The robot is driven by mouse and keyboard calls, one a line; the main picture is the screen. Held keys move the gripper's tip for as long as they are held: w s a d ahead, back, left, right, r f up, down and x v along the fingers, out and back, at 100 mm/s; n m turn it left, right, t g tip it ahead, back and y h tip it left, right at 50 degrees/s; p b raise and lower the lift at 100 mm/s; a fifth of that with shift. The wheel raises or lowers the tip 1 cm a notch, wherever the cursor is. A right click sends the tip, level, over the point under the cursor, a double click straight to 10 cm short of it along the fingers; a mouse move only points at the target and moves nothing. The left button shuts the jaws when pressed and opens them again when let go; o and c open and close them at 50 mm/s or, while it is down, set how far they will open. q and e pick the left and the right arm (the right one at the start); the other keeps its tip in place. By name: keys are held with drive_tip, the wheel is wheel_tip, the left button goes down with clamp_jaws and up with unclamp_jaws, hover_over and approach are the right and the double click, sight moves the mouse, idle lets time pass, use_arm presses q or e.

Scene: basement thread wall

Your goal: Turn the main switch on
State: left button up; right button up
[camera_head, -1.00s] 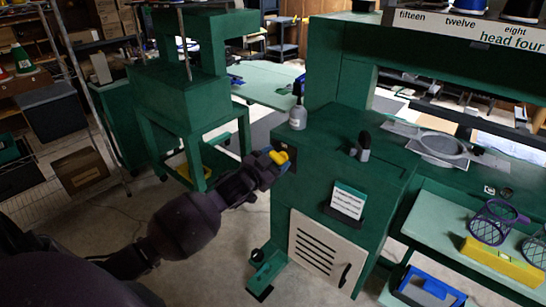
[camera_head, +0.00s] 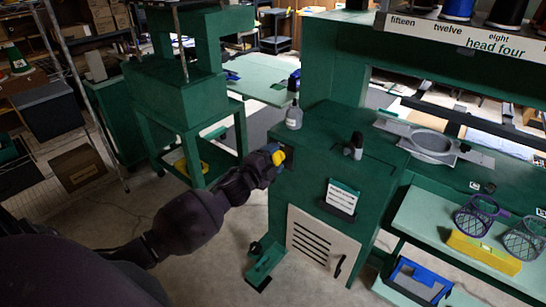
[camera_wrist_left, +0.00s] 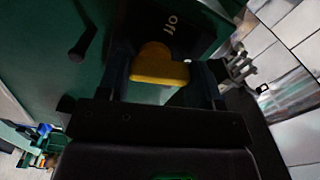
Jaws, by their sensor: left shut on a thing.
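The main switch is a yellow handle (camera_wrist_left: 158,64) on a dark plate (camera_wrist_left: 185,22) marked "off" in the left wrist view. In the head view the yellow handle (camera_head: 279,156) shows at the left side of the green machine cabinet (camera_head: 330,150). My left gripper (camera_wrist_left: 162,82) is shut on the yellow handle, with a dark finger on each side of it. In the head view my left gripper (camera_head: 276,157) is at the cabinet's upper left side and partly covers the switch. My right gripper is not in view.
A grey-white bottle (camera_head: 293,117) and a small dark-topped knob (camera_head: 355,146) stand on the cabinet top. A card (camera_head: 342,196) hangs on the front above a vented panel (camera_head: 322,240). A green pedal (camera_head: 265,263) is on the floor.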

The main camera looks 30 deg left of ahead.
use_arm(q)
drive_tip(key=shift+d+m, duration=0.15)
drive_tip(key=shift+m, duration=1.35)
drive_tip(key=o, duration=0.9)
drive_tip(key=s, duration=0.7)
drive_tip(key=s+a, duration=0.1)
drive_tip(key=s, duration=0.2)
drive_tip(key=shift+s, duration=0.4)
